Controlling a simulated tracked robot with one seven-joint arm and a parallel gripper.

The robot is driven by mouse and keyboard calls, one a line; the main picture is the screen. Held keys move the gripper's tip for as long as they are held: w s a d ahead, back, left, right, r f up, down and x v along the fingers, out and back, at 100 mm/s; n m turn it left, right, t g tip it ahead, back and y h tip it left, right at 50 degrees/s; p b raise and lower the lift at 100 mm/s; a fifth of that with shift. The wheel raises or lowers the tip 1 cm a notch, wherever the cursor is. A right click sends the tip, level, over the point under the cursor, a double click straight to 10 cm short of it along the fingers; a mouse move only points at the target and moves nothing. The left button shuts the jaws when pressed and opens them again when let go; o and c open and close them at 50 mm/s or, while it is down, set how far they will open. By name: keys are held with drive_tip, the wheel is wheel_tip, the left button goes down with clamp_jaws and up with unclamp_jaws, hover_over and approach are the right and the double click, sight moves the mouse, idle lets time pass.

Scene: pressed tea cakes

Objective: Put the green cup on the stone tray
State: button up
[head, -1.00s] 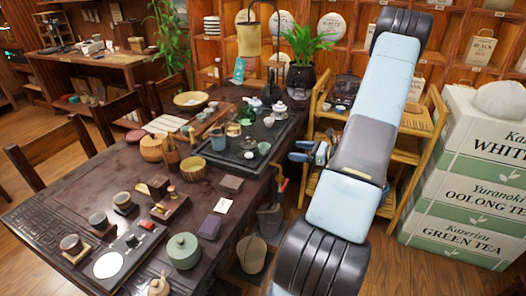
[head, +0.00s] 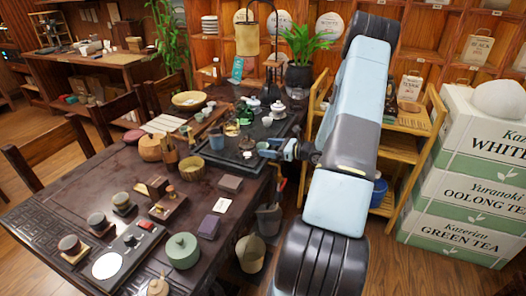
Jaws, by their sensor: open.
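The dark stone tray (head: 226,156) lies on the far right part of the tea table and bears teaware. A blue-green cup (head: 217,139) stands at its left side; I cannot tell for sure whether this is the green cup. A small pale cup, seen earlier near the tray's right side, is now largely hidden by my gripper. My gripper (head: 265,149) is open, small in the picture, over the tray's right edge. It points left, and I cannot tell whether it touches anything.
A yellow-green glass pitcher (head: 232,128), a white teapot (head: 279,109) and a dark teapot (head: 246,145) crowd the tray. A bamboo shelf (head: 412,150) stands to the right.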

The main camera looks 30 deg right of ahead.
drive_tip(key=shift+w+a, duration=0.3)
drive_tip(key=shift+w, duration=0.1)
drive_tip(key=shift+c, duration=0.3)
drive_tip(key=c, duration=1.1)
drive_tip(key=shift+c, duration=0.2)
